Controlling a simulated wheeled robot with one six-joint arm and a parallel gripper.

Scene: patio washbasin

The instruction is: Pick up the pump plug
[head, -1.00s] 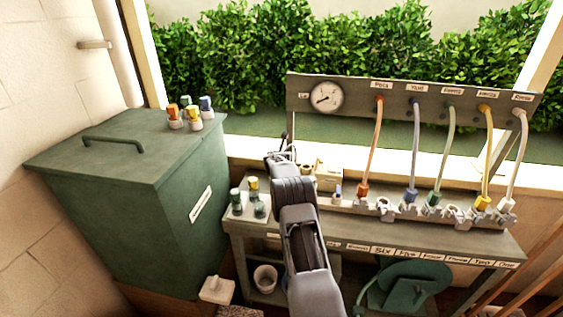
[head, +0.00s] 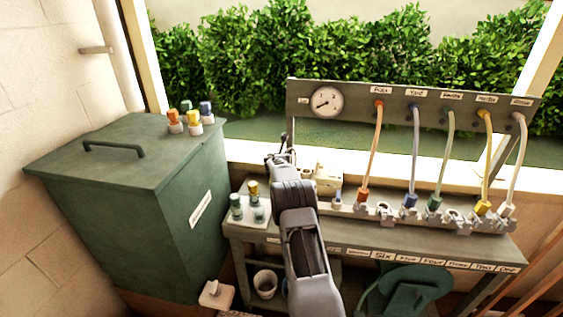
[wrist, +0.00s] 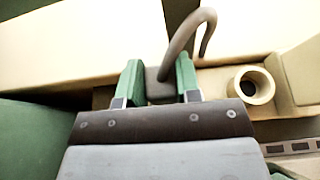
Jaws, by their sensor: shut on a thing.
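The pump plug (wrist: 158,92) is a dark grey block with a thick grey cable that curves up and hooks over to the right in the wrist view. My gripper (wrist: 158,84) is shut on it, with one green fingertip pad on each side. In the head view my gripper (head: 279,158) is at the back left of the bench, small and partly hidden by my own arm. The plug cannot be made out clearly there. A pale socket ring (wrist: 252,88) with a dark hole lies just right of the gripper in the wrist view.
The bench (head: 350,232) carries a row of coloured hoses on the right, under a panel with a gauge (head: 326,102). A small tray (head: 251,228) of capped bottles stands left of my arm. A green bin (head: 120,200) fills the left side.

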